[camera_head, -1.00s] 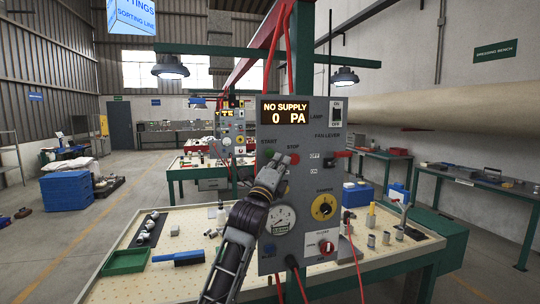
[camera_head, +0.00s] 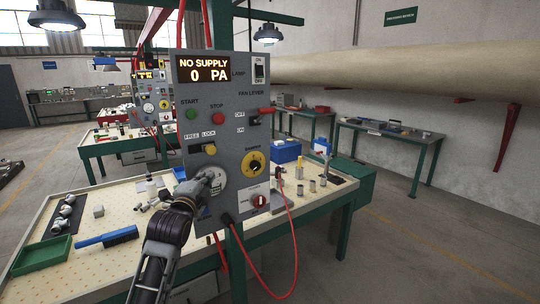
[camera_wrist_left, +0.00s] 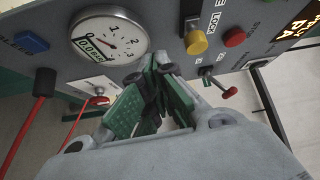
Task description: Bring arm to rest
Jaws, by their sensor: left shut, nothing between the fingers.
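My left arm comes up from the bottom of the head view. Its gripper (camera_head: 207,178) is shut and empty, in front of the grey control panel (camera_head: 228,130), over part of the round pressure gauge (camera_head: 216,182). In the left wrist view the green-padded fingers (camera_wrist_left: 155,80) meet at their tips, below the gauge (camera_wrist_left: 110,40) and the yellow knob (camera_wrist_left: 196,41). I cannot tell whether they touch the panel. The panel's display (camera_head: 203,69) reads "NO SUPPLY 0 PA". My right gripper is not in view.
The perforated worktable (camera_head: 75,209) holds a green tray (camera_head: 42,254), a blue-handled brush (camera_head: 106,237) and several small metal parts. A red cable (camera_head: 293,250) hangs from the panel's lower edge. Open floor (camera_head: 400,240) lies to the right.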

